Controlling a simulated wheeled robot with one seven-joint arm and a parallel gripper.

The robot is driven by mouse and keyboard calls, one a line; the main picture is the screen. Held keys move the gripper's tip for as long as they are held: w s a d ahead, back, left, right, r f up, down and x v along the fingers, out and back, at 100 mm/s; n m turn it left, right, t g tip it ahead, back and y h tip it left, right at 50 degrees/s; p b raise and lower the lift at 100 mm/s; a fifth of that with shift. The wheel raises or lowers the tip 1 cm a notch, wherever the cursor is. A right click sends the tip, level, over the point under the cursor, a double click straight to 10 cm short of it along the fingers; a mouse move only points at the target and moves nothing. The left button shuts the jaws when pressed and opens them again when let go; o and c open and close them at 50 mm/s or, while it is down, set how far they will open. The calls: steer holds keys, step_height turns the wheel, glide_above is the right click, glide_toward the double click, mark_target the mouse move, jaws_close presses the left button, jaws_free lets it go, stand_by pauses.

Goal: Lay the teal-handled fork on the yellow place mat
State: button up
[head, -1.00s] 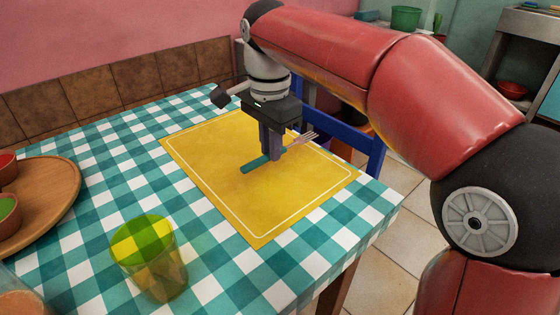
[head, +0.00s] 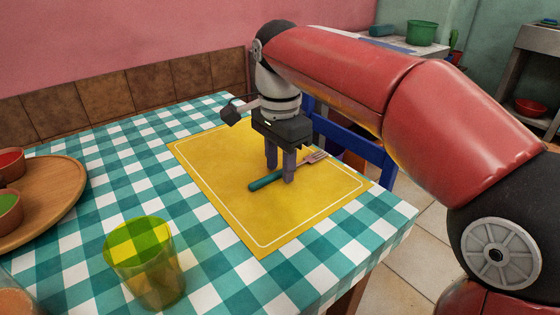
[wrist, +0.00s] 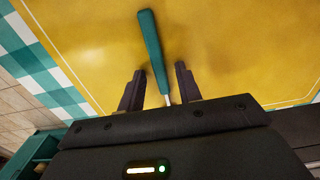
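The teal-handled fork (head: 266,182) lies on the yellow place mat (head: 220,195), its tines pointing to the back right in the head view. In the wrist view the teal handle (wrist: 152,48) of the fork rests over the mat (wrist: 90,40). My gripper (head: 280,175) is just above the fork with its fingers spread apart. In the wrist view, my gripper (wrist: 158,85) has one finger on each side of the fork, with clear gaps between. The fork's tines are hidden in the wrist view by the gripper body.
A yellow-green cup (head: 146,262) stands on the checked tablecloth (head: 205,255) in front of the mat. A wooden tray (head: 58,195) with small bowls is at the left. A blue chair (head: 350,142) stands beyond the table's edge.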

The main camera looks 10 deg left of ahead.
mark_target(280, 171)
step_height(280, 171, up, 12)
steer(key=p, duration=0.3)
stand_by(0.3)
